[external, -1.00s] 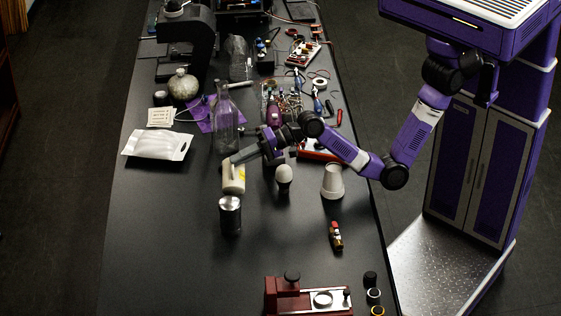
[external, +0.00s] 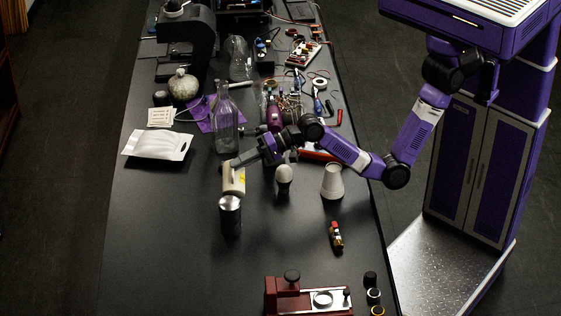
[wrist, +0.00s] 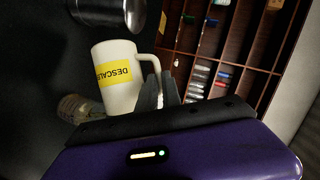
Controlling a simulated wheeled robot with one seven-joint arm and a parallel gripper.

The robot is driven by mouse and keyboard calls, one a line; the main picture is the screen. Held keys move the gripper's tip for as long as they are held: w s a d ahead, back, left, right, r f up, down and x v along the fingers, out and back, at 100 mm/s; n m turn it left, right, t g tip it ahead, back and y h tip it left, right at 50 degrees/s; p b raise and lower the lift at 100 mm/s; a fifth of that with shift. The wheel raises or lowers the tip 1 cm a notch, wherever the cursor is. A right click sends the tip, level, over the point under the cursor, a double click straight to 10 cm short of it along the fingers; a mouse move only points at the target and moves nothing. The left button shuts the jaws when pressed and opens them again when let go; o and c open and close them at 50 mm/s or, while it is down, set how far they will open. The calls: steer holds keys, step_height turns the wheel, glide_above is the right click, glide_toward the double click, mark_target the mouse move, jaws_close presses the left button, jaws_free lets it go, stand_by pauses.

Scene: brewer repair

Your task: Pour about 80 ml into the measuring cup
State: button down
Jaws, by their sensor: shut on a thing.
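My gripper (external: 243,160) is shut on the handle of a cream-white mug (external: 231,181) with a yellow label. In the wrist view the fingers (wrist: 160,92) are at the handle, and the mug (wrist: 122,92) has a label reading "DESCAL…", upside down in the picture. A shiny metal cylinder (external: 230,219), perhaps the measuring cup, stands upright on the bench just in front of the mug. It also shows at the top of the wrist view (wrist: 108,14). The mug's contents and any liquid in the cylinder are not visible. No stream is visible.
A clear glass bottle (external: 226,128) stands behind the mug. A white-topped bulb-shaped thing (external: 284,175) and a white tapered cup (external: 332,183) stand to the right. A white pouch (external: 157,144) lies left. The bench's front left is clear; a red device (external: 290,295) sits at the front.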

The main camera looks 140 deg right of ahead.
steer(key=shift+w+a+r+n+g+p, duration=0.1)
steer(key=shift+w+a+r+n+p, duration=0.1)
steer(key=shift+r+p, duration=0.2)
steer(key=shift+w+a+r+n+g+p, duration=0.1)
steer(key=shift+r+n+p, duration=0.1)
steer(key=shift+r+p, duration=0.25)
steer(key=shift+w+a+r+n+g+p, duration=0.1)
steer(key=shift+w+r+n+p, duration=0.1)
steer(key=shift+r+p, duration=0.2)
steer(key=shift+w+a+f+n+g+h, duration=0.15)
steer(key=shift+w+a+f+n+g, duration=0.1)
steer(key=shift+f, duration=0.15)
steer(key=shift+w+a+f+n+g+h, duration=0.15)
steer(key=shift+f+n, duration=0.1)
steer(key=shift+f, duration=0.15)
steer(key=shift+w+a+p, duration=0.1)
steer(key=shift+p, duration=0.25)
steer(key=shift+w+a+r+n+p, duration=0.15)
steer(key=shift+w+r+n+p, duration=0.05)
steer(key=shift+n+p, duration=0.2)
